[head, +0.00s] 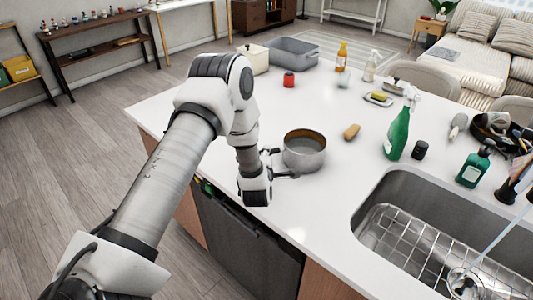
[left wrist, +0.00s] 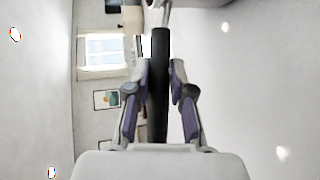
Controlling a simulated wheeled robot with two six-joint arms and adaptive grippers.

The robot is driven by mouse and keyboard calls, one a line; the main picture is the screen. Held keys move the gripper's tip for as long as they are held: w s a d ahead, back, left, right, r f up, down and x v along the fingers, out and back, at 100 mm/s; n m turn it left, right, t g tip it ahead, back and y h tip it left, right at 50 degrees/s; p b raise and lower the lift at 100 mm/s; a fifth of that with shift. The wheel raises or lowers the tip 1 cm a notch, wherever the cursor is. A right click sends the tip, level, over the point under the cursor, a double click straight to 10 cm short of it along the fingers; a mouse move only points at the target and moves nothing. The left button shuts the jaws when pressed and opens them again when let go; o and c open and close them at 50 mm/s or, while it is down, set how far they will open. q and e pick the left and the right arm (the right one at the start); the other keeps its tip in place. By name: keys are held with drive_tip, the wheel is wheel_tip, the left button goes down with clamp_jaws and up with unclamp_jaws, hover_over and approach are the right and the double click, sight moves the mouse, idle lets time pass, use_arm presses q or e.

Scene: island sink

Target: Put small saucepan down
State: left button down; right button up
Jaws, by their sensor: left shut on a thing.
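The small saucepan (head: 304,152) is a round grey metal pan, upright, over the white island counter near its front edge, left of the sink. I cannot tell whether its base touches the counter. My left gripper (head: 275,163) is at the pan's left side, shut on its handle. In the left wrist view the fingers (left wrist: 160,85) stand on both sides of the dark handle (left wrist: 159,115), and part of the metal pan (left wrist: 185,3) shows at the top edge. My right gripper is not in view.
The white counter (head: 240,247) has clear room in front of the pan. A green bottle (head: 397,134) and a dark jar (head: 420,150) stand beyond the sink (head: 400,182).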

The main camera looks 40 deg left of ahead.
use_arm(q)
drive_tip(key=shift+f, duration=0.15)
drive_tip(key=c, duration=1)
unclamp_jaws()
drive_tip(key=shift+r, duration=0.2)
drive_tip(key=shift+s+d, duration=0.2)
drive_tip(key=shift+s, duration=0.1)
drive_tip(key=b+v, duration=0.3)
drive_tip(key=v, duration=0.8)
drive_tip(key=shift+s+r+b, duration=0.15)
drive_tip(key=shift+s+b, duration=0.05)
drive_tip(key=shift+b, duration=0.15)
